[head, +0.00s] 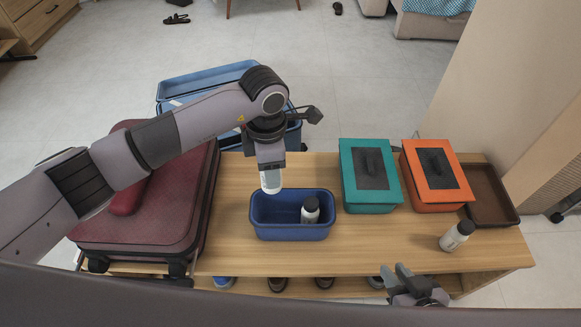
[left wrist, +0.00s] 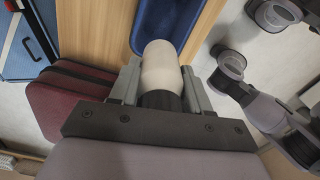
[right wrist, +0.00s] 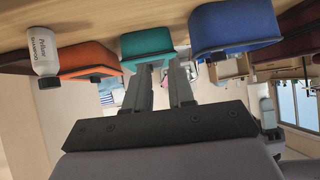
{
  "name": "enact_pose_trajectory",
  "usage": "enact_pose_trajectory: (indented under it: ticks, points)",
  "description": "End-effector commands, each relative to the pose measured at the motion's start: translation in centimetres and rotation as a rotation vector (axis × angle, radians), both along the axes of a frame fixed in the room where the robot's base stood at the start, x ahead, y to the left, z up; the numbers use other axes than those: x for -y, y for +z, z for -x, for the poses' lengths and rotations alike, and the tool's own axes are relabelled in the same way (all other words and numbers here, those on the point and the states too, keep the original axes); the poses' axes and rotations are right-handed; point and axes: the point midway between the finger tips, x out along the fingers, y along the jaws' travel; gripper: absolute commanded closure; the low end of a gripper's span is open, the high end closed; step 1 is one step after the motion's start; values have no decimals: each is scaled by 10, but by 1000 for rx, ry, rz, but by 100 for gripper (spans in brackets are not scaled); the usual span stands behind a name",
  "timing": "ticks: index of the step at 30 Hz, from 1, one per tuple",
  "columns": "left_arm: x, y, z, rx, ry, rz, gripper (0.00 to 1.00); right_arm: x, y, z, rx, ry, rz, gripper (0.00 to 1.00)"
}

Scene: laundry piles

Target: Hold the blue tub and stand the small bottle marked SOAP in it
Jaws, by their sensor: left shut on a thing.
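The blue tub (head: 290,232) stands on the wooden table and also shows in the left wrist view (left wrist: 140,35) and right wrist view (right wrist: 235,28). A small white bottle with a dark cap (head: 310,211) is inside it, to the right. My left gripper (head: 270,170) is shut on another white bottle (head: 270,182), cap up, above the tub's back left rim. The left wrist view shows this held bottle (left wrist: 160,66) with its black cap between the fingers. No SOAP mark is readable on either. My right gripper (right wrist: 162,75) is open and empty at the table's front edge.
A teal box (head: 369,201), an orange box (head: 452,198) and a brown tray (head: 490,205) stand right of the tub. A red suitcase (head: 160,220) is left.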

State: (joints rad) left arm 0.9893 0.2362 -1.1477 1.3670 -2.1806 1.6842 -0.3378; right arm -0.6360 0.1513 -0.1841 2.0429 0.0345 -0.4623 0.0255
Motion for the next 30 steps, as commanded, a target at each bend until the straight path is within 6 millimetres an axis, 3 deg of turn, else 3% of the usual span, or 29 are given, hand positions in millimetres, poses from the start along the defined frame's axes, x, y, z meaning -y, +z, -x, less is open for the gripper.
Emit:
enact_pose_trajectory:
  ticks: [5,11,17,24,30]
  points:
    - [0,0,0,0,-1,0,86,-3,-3,-7,-16,-11,-25,80]
    - [0,0,0,0,0,1,86,-22,-14,-39,-106,-53,-145,80]
    - [0,0,0,1,1,1,86,-55,-18,-82,-247,-87,-307,80]
    - [0,0,0,1,1,1,86,-101,-4,-127,-430,-85,-464,80]
    - [0,0,0,1,1,1,86,-135,8,-146,-602,-33,-421,80]
